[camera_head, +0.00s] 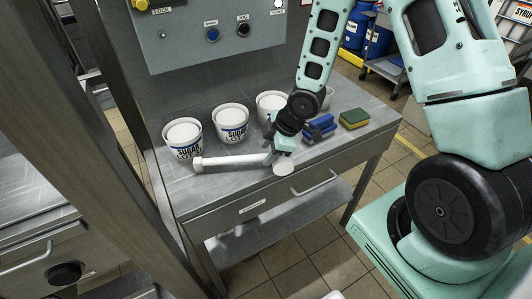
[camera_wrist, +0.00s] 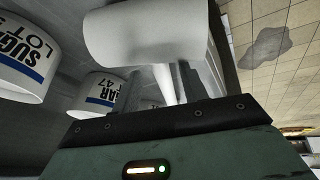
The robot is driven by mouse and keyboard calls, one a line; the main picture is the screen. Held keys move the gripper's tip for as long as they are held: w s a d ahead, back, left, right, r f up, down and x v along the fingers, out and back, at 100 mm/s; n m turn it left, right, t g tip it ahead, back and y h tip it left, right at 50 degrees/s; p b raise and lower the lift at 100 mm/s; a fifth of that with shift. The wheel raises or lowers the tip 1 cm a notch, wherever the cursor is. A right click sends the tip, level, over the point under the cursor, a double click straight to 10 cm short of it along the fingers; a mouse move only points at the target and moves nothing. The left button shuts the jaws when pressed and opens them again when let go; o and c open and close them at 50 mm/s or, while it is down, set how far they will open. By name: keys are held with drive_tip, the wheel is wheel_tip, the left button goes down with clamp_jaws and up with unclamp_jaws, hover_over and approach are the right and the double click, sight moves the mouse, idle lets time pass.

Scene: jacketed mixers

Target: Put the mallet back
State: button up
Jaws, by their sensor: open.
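The white mallet (camera_head: 230,161) is level at the front of the steel table, its long handle pointing left. A broad white cylinder, which looks like its head (camera_wrist: 150,33), fills the top of the wrist view close to the camera. My gripper (camera_head: 272,150) is at the mallet's right end, low over the table. Its jaws are open, with the fingers on either side of the white handle (camera_wrist: 165,85) in the wrist view. I cannot tell whether the fingers touch it, or whether the mallet rests fully on the table. Part of the mallet is hidden by my gripper.
Several white sugar tubs (camera_head: 232,124) stand in a row behind the mallet. A blue block (camera_head: 320,127) and a green-and-yellow sponge (camera_head: 354,119) lie right of my gripper. A grey control panel (camera_head: 210,38) rises behind. The steel tabletop (camera_head: 215,190) is bare along the front edge.

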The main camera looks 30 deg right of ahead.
drive_tip(key=p+v, duration=0.3)
drive_tip(key=v, duration=0.7)
drive_tip(key=s+a+r+m+g+h, duration=0.1)
drive_tip(key=s+a+r+m, duration=0.2)
drive_tip(key=s+a+r, duration=0.4)
drive_tip(key=s+a+r+m+g+h, duration=0.1)
drive_tip(key=s+a+r+m+g, duration=0.1)
drive_tip(key=s+a+r, duration=0.5)
drive_tip(key=s+a+m, duration=0.1)
drive_tip(key=s+a, duration=0.1)
drive_tip(key=s, duration=0.4)
drive_tip(key=shift+s+g+h, duration=0.2)
drive_tip(key=shift+g+h, duration=0.1)
drive_tip(key=shift+h, duration=0.1)
drive_tip(key=shift+a, duration=0.15)
wheel_tip(320, 180, down, 4)
drive_tip(key=b, duration=0.3)
drive_tip(key=shift+w+r+b, duration=0.1)
drive_tip(key=shift+r+b, duration=0.1)
drive_tip(key=shift+b, duration=0.15)
